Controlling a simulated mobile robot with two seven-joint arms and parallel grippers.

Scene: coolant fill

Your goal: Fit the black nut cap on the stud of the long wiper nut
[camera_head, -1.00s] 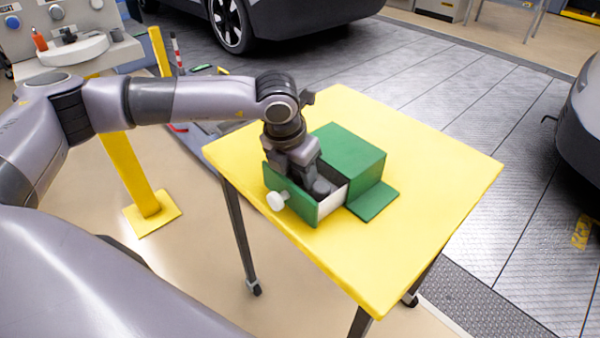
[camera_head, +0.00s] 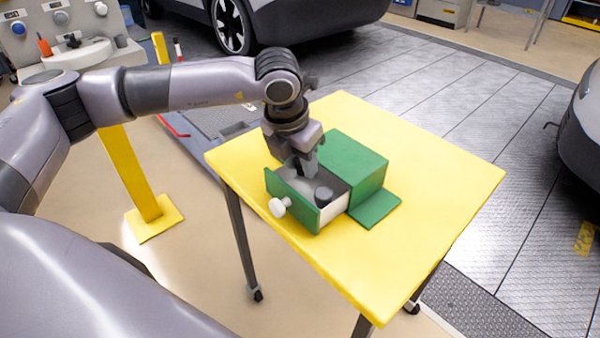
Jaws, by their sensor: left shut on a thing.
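My left gripper (camera_head: 309,170) points down over the open drawer (camera_head: 290,201) of a green box (camera_head: 355,163). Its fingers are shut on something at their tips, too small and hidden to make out. A dark round piece (camera_head: 323,196) with a flat top shows in the drawer, just below and right of the fingertips. It looks like a black cap, but I cannot tell whether the fingers touch it. The long wiper nut and its stud cannot be made out. My right gripper is not in view.
The green box stands on a yellow table (camera_head: 430,190), with a flat green piece (camera_head: 375,209) at its right side. The drawer has a white knob (camera_head: 280,207). The table's right side is clear. A yellow post (camera_head: 135,175) stands left of the table.

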